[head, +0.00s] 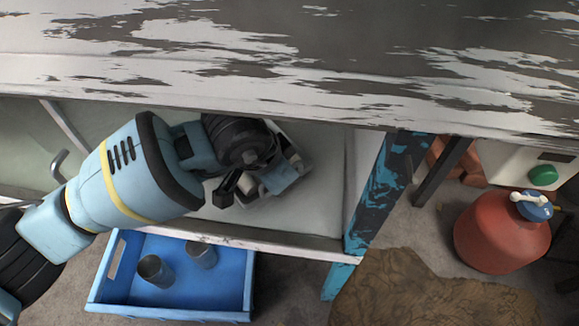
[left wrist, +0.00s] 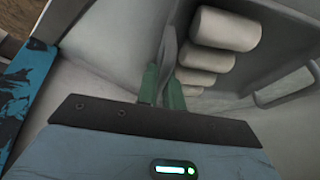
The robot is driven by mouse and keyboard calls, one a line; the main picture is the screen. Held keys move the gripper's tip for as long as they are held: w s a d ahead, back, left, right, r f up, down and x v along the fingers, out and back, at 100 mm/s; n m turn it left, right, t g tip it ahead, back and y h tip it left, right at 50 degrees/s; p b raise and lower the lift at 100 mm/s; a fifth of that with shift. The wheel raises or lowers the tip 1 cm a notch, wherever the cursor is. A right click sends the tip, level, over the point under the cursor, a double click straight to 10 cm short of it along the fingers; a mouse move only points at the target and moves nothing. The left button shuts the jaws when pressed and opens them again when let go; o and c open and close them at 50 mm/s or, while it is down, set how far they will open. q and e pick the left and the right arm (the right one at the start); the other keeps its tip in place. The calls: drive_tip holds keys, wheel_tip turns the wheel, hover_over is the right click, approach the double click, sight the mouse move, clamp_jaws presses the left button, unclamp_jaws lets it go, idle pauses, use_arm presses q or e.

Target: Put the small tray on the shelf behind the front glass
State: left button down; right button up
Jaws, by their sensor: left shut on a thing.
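The small grey tray (head: 292,138) is on or just above the pale lower shelf (head: 325,205), beneath the worn tabletop. White cylinders (left wrist: 223,29) lie in it, clearest in the left wrist view. My left gripper (head: 246,182) reaches in under the tabletop from the left. In the left wrist view its green fingers (left wrist: 162,80) are shut on the wall of the tray (left wrist: 181,25). My own wrist hides part of the tray in the head view. I cannot clearly make out the front glass. My right gripper is in neither view.
The worn tabletop (head: 300,60) overhangs the shelf. A chipped blue leg (head: 378,195) stands at the shelf's right end. A blue crate (head: 215,301) with two dark cups (head: 155,270) sits below. A red canister (head: 500,235) stands on the right.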

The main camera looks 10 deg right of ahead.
use_arm(q)
drive_tip(key=shift+w, duration=0.35)
drive_tip(key=shift+f, duration=0.2)
drive_tip(key=shift+s+d+r, duration=0.1)
drive_tip(key=shift+s, duration=0.05)
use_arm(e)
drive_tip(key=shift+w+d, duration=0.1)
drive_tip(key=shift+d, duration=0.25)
use_arm(q)
drive_tip(key=shift+f, duration=0.5)
drive_tip(key=c, duration=1.5)
unclamp_jaws()
drive_tip(key=shift+c, duration=0.2)
